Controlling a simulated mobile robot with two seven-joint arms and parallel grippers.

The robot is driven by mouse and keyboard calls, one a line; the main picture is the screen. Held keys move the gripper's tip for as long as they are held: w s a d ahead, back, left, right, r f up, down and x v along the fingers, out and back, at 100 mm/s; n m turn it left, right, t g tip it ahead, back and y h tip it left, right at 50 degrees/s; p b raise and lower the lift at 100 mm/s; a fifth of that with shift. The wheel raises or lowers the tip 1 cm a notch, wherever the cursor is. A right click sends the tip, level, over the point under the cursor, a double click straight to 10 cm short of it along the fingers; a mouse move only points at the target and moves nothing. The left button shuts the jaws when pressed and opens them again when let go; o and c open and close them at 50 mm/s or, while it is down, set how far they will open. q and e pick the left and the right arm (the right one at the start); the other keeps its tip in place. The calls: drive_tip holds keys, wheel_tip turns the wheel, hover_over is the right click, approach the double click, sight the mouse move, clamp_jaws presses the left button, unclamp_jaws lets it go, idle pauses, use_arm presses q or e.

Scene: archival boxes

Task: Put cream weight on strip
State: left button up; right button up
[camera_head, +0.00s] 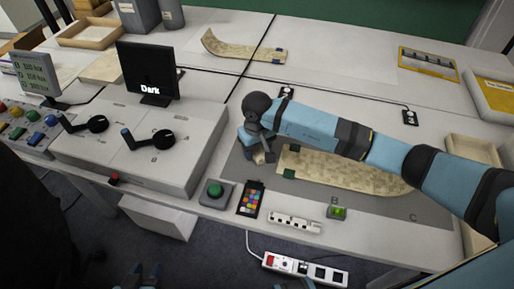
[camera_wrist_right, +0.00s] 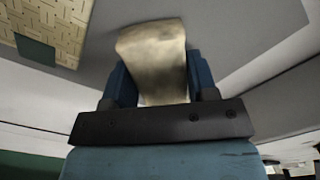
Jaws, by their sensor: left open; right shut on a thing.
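The patterned tan strip (camera_head: 345,172) lies on the grey mat, its right end curving up. A dark green weight (camera_head: 289,174) sits at its left end; it also shows in the right wrist view (camera_wrist_right: 35,50) with part of the strip (camera_wrist_right: 62,18). My right gripper (camera_head: 262,154) is beyond the strip's left end, shut on the cream weight. In the right wrist view the cream weight (camera_wrist_right: 152,58) is between the blue fingers, apart from the strip. Its height above the mat is hard to tell. My left gripper (camera_head: 139,274) is open and empty at the bottom edge.
A green button box (camera_head: 214,192), a colour card (camera_head: 251,198) and a white block (camera_head: 295,222) line the front edge. A console with levers (camera_head: 150,140) stands left. A second strip (camera_head: 240,47) lies at the back. My right arm crosses above the strip.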

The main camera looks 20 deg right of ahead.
drive_tip(key=shift+f+b, duration=0.2)
drive_tip(key=shift+b, duration=0.1)
drive_tip(key=o, duration=1.2)
drive_tip(key=shift+r, duration=0.1)
